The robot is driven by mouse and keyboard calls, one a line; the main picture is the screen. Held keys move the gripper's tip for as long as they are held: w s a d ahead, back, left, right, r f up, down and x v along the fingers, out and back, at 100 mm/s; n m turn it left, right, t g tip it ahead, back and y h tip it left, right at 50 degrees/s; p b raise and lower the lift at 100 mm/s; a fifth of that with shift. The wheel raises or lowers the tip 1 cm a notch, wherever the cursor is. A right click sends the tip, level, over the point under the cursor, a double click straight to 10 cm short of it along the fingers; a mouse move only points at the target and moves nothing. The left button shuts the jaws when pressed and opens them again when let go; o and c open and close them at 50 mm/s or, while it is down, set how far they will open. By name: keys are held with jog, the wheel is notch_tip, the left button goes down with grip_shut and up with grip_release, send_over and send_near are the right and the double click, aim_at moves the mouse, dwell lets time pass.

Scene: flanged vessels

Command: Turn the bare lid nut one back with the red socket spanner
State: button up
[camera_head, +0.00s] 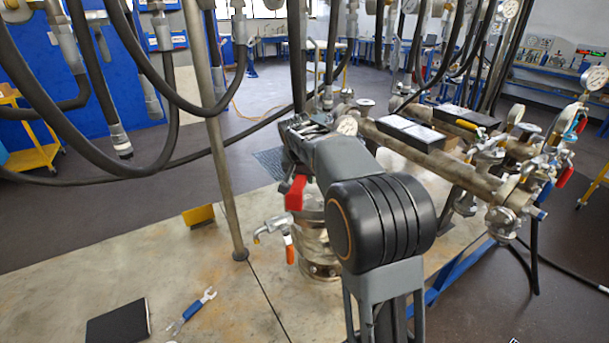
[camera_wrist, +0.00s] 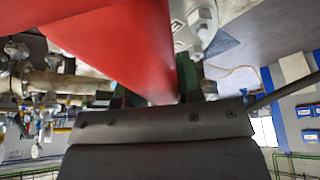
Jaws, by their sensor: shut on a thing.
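The red socket spanner (camera_wrist: 120,40) fills the upper left of the wrist view, and its red part also shows in the head view (camera_head: 296,194) left of my arm. My gripper (camera_wrist: 155,88) is shut on the spanner, with dark green fingers on both sides of it. The flanged vessel (camera_head: 318,262) stands below, partly hidden by my arm. A grey metal lid or flange with bolts (camera_wrist: 198,22) shows beside the spanner in the wrist view. I cannot tell which nut is the bare one, nor whether the socket sits on a nut.
A valve with an orange handle (camera_head: 290,250) juts from the vessel's left. A steel pole (camera_head: 216,130) and hanging black hoses (camera_head: 170,110) stand left. Pipework with gauges (camera_head: 450,165) lies right. An open-ended spanner (camera_head: 192,310), a black pad (camera_head: 118,322) and a yellow block (camera_head: 198,215) rest on the pale surface.

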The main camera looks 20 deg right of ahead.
jog(key=shift+f, duration=0.1)
dwell(0.3)
jog(key=shift+w+f+b, duration=0.1)
jog(key=shift+f+b, duration=0.85)
jog(key=shift+f, duration=0.15)
jog(key=shift+s+d+n, duration=0.25)
jog(key=shift+d+n, duration=0.15)
jog(key=shift+d, duration=0.05)
jog(key=d+n, duration=0.1)
jog(key=d, duration=0.1)
jog(key=s+d+n+y, duration=0.1)
jog(key=n, duration=0.1)
jog(key=d+n+y, duration=0.1)
jog(key=d+n, duration=0.1)
jog(key=shift+s+d+t+p, duration=0.3)
jog(key=shift+t, duration=0.1)
jog(key=shift+w+d+n+y, duration=0.1)
jog(key=shift+d+n+y, duration=0.5)
jog(key=shift+d+n, duration=0.45)
jog(key=shift+a, duration=0.25)
